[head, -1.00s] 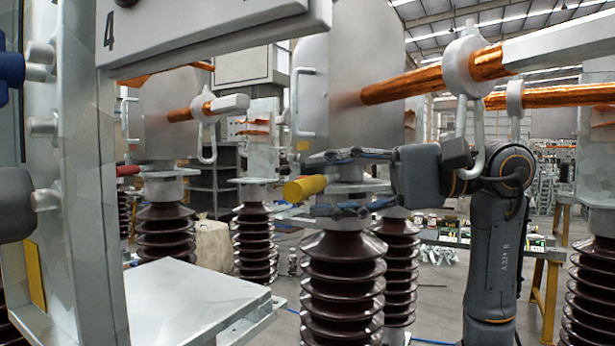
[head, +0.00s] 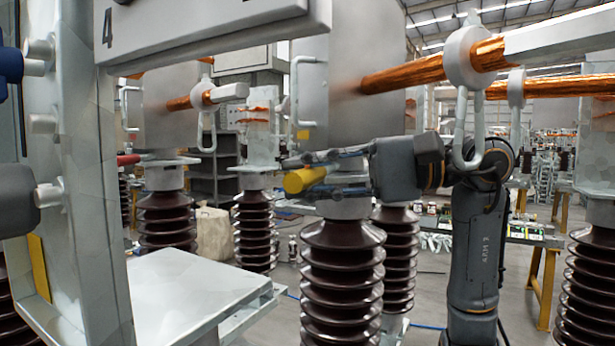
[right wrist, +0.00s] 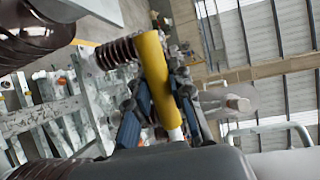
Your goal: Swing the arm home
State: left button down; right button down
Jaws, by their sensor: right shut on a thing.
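An isolator arm (head: 405,77), a copper-coloured rod with a grey collar (head: 472,57) and a grey bar end (head: 565,38), reaches right from a large grey housing (head: 345,75). A grey loop (head: 461,130) hangs from the collar, overlapping my right wrist in the head view; I cannot tell whether they touch. My right gripper (head: 318,174) points left and is shut on a yellow rod (head: 303,180). In the right wrist view the yellow rod (right wrist: 153,75) lies between the two fingers (right wrist: 160,108). My left gripper is not in view.
A brown ribbed insulator (head: 342,270) stands just below my right gripper. A second copper arm (head: 205,98) with a loop is further back left. A grey cabinet with a flat shelf (head: 195,295) fills the near left. A table with yellow legs (head: 545,285) stands at right.

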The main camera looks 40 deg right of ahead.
jog(key=w+a+m+t+h+p, duration=0.2)
jog(key=w+m+t+h+p, duration=0.1)
jog(key=w, duration=0.5)
jog(key=shift+a+m+t+h, duration=0.15)
jog(key=shift+m+t+h, duration=0.15)
jog(key=shift+m+h, duration=0.55)
jog(key=shift+n+h, duration=0.25)
jog(key=c, duration=1.2)
grip_release()
jog(key=shift+w, duration=0.1)
jog(key=shift+o, duration=0.2)
jog(key=v, duration=1.2)
